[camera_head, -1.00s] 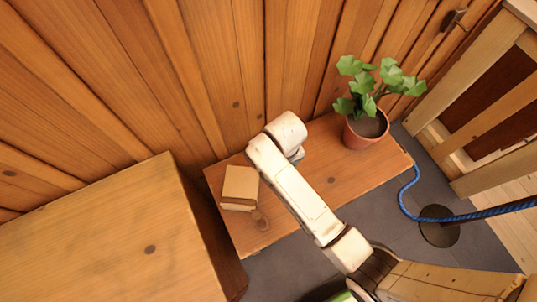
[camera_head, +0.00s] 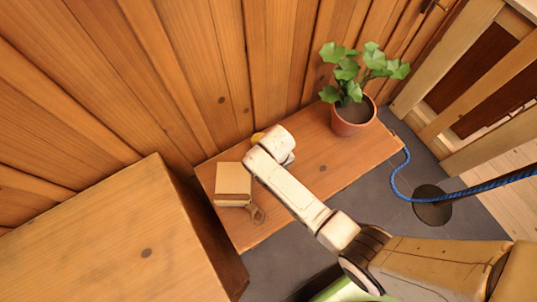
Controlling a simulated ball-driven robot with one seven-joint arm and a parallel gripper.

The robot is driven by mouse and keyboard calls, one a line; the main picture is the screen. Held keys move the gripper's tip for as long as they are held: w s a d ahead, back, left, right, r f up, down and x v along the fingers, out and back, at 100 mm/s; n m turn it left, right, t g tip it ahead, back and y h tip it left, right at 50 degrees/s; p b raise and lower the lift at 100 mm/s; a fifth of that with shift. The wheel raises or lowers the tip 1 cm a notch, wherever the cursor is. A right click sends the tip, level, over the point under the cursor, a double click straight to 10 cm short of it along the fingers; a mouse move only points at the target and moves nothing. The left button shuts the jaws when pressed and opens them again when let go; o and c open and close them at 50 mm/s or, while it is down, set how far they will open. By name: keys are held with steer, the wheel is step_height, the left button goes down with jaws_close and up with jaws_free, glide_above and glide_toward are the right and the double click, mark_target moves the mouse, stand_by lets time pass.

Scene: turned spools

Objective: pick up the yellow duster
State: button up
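A small patch of yellow (camera_head: 258,137) shows just past the left edge of my arm's white end, near the back edge of the wooden bench (camera_head: 330,165). It may be the yellow duster; most of it is hidden behind my arm, so I cannot tell its shape. My arm reaches over the bench from the lower right. Only a grey-white bit of my gripper (camera_head: 290,158) shows under the rounded end of the arm. Its fingers are hidden, so I cannot tell whether it is open or touches the yellow thing.
A tan block-like box (camera_head: 233,180) lies on the bench's left part, with a small brown piece (camera_head: 257,214) beside it. A potted plant (camera_head: 352,118) stands at the right end. A wooden cabinet (camera_head: 90,240) is at left, plank wall behind, and a blue rope (camera_head: 400,180) at right.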

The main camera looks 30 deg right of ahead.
steer(key=shift+c, duration=0.2)
jaws_close()
steer(key=shift+r, duration=0.15)
stand_by(0.3)
